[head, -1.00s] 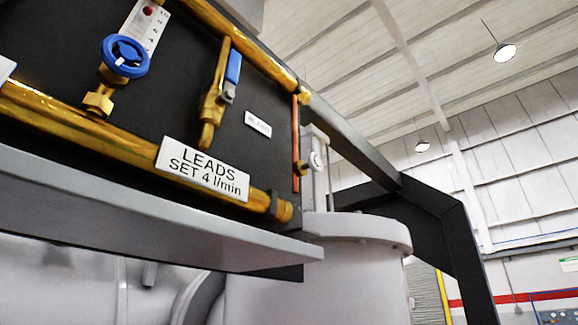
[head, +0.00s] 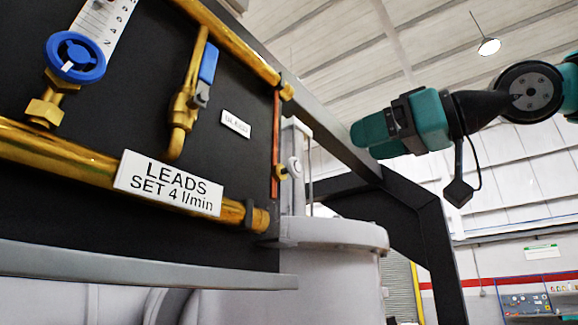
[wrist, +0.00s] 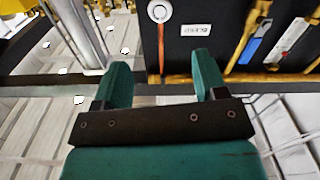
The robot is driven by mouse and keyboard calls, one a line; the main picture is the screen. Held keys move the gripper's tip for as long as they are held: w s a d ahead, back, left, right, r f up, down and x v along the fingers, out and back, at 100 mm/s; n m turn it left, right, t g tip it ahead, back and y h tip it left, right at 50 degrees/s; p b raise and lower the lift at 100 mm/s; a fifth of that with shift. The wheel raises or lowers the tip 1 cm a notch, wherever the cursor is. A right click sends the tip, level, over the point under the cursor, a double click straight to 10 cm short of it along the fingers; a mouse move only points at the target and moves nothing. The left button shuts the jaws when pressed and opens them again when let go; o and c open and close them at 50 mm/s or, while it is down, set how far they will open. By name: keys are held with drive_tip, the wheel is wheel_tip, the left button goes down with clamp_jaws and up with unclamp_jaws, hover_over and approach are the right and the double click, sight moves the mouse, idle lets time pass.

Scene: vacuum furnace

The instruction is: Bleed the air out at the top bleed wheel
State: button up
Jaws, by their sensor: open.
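A small white round wheel (head: 295,167) sits on a brass fitting on the thin copper tube (head: 276,140) at the panel's right edge. A small label (head: 235,123), which seems to read BLEED, is left of it. My gripper (head: 362,142) is up and to the right of the wheel, apart from it, pointing left. In the wrist view, the picture is upside down; my open, empty gripper (wrist: 161,58) has the copper tube (wrist: 160,50) between its fingers in the picture. The white wheel (wrist: 160,11) shows at the top, beyond the fingertips.
A blue handwheel (head: 76,57), a blue lever valve (head: 208,62) and brass pipes (head: 80,155) are on the black panel. A LEADS SET 4 l/min plate (head: 168,184) hangs on the lower pipe. A dark frame beam (head: 345,150) runs behind my gripper. A grey ledge (head: 140,275) juts below.

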sight(298, 164)
drive_tip(key=p+x, duration=0.4)
drive_tip(key=x, duration=1)
drive_tip(key=shift+r, duration=0.1)
drive_tip(key=shift+w+a, duration=0.45)
drive_tip(key=shift+a, duration=0.1)
drive_tip(key=c, duration=0.9)
drive_tip(key=shift+c, duration=0.2)
